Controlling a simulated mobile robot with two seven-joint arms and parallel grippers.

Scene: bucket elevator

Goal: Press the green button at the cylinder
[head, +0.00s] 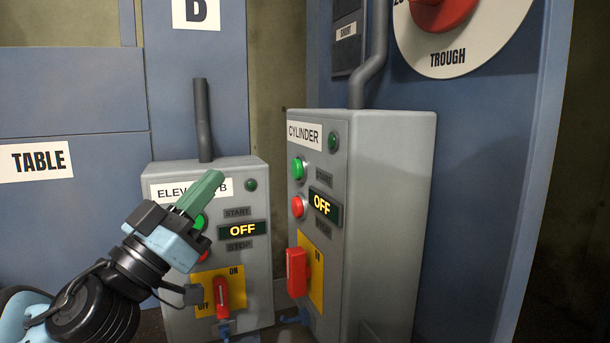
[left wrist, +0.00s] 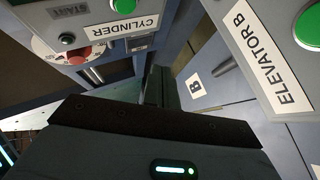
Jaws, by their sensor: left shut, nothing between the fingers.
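The cylinder box (head: 385,200) is a grey cabinet labelled CYLINDER. Its round green button (head: 298,169) sits below the label, above a red button (head: 298,207). Its display (head: 323,206) reads OFF. In the left wrist view the green button (left wrist: 122,11) shows at the top edge, beside the CYLINDER label (left wrist: 129,26). My left gripper (head: 211,181) has green fingers, shut and empty. It appears in front of the Elevator B box, left of the cylinder's green button and apart from it. My right gripper is not in view.
The Elevator B box (head: 258,205) stands left of the cylinder box; its green button (head: 200,222) is partly hidden by my gripper. Red switches (head: 297,272) (head: 222,297) sit on yellow plates on both boxes. A red TROUGH knob (head: 440,12) is at upper right.

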